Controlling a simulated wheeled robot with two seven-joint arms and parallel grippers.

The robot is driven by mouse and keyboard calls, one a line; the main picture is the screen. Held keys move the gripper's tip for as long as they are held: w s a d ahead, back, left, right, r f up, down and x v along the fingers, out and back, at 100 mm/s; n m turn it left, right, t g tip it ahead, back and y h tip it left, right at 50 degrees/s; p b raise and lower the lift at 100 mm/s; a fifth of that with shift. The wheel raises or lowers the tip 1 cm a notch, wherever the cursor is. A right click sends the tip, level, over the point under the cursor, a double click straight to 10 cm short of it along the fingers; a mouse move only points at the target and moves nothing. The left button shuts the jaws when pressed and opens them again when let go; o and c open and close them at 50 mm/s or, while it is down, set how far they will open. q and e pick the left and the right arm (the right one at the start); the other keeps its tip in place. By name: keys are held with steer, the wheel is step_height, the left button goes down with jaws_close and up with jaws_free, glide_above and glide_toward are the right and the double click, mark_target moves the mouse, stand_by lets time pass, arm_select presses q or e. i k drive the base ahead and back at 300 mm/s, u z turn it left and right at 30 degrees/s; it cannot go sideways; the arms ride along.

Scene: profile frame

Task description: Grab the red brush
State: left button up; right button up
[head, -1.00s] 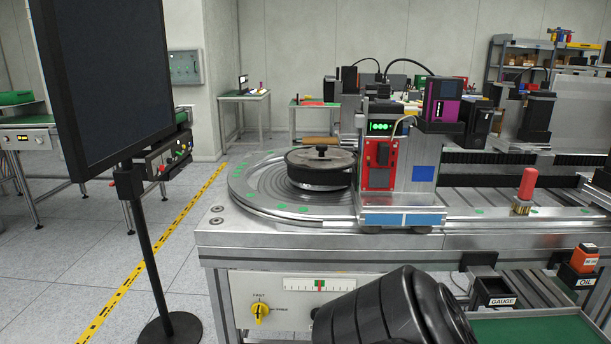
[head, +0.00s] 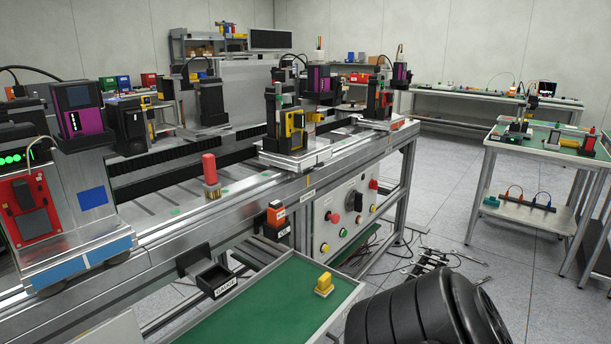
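A red upright handle with a brass-coloured lower part, possibly the red brush (head: 210,172), stands on the front rail of the long metal machine bed (head: 165,238). It is left of the middle of the head view. Bristles cannot be made out. Nothing touches its red top. Neither of my grippers is in view. A black ribbed part at the bottom right appears to be my own arm.
A red and grey carriage (head: 92,197) is on the bed at left, another carriage (head: 290,150) further right. In front are a GAUGE holder (head: 212,279), an orange OIL container (head: 276,214) and a green tray (head: 250,325) with a yellow block (head: 324,284). Cables lie on the floor at right.

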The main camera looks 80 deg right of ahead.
mark_target(212, 188)
steer(key=z, duration=1.45)
steer(key=i, duration=0.25)
